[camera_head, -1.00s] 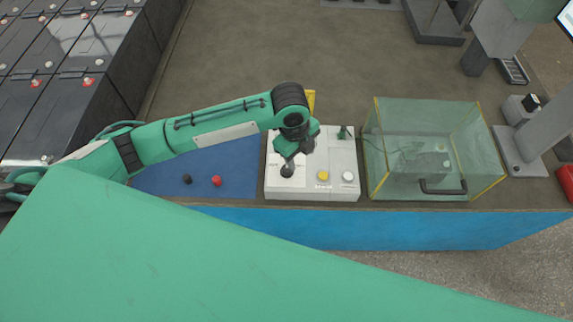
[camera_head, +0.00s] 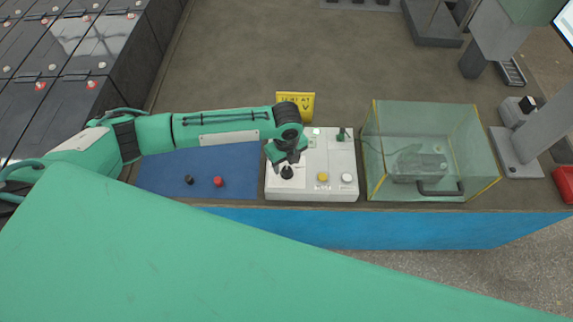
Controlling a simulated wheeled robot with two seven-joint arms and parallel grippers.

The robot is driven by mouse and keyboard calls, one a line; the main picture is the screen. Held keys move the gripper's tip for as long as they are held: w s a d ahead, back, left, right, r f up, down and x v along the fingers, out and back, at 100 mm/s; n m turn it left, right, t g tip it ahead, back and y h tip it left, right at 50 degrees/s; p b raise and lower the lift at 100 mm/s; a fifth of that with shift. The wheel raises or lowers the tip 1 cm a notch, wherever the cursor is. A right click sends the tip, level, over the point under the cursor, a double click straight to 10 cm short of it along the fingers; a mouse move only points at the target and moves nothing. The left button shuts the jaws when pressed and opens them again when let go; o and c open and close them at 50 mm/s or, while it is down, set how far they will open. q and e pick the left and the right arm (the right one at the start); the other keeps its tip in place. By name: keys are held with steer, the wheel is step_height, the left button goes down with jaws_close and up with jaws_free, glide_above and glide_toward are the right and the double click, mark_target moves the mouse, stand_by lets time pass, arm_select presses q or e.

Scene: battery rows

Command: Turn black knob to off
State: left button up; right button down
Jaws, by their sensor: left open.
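The black knob (camera_head: 287,173) sits at the lower left of the white control box (camera_head: 334,191). My left gripper (camera_head: 286,160) is open, just above and behind the knob in the picture. I cannot tell whether its fingers touch the knob. The knob's pointer direction and its markings are too small to read, and the gripper hides part of the panel. The box also bears a yellow button (camera_head: 323,177), a white button (camera_head: 346,178) and a green switch (camera_head: 342,134). My right gripper is not in view.
A yellow sign (camera_head: 296,104) stands behind the box. A clear case with yellow edges (camera_head: 425,150) stands close on the right. A blue mat (camera_head: 200,165) on the left bears a black piece (camera_head: 189,180) and a red piece (camera_head: 218,181).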

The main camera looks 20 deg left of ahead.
mark_target(286, 169)
arm_select(q)
steer(key=shift+f, duration=1.7)
steer(key=c, duration=1)
steer(key=shift+o, duration=0.2)
steer(key=shift+p, duration=0.35)
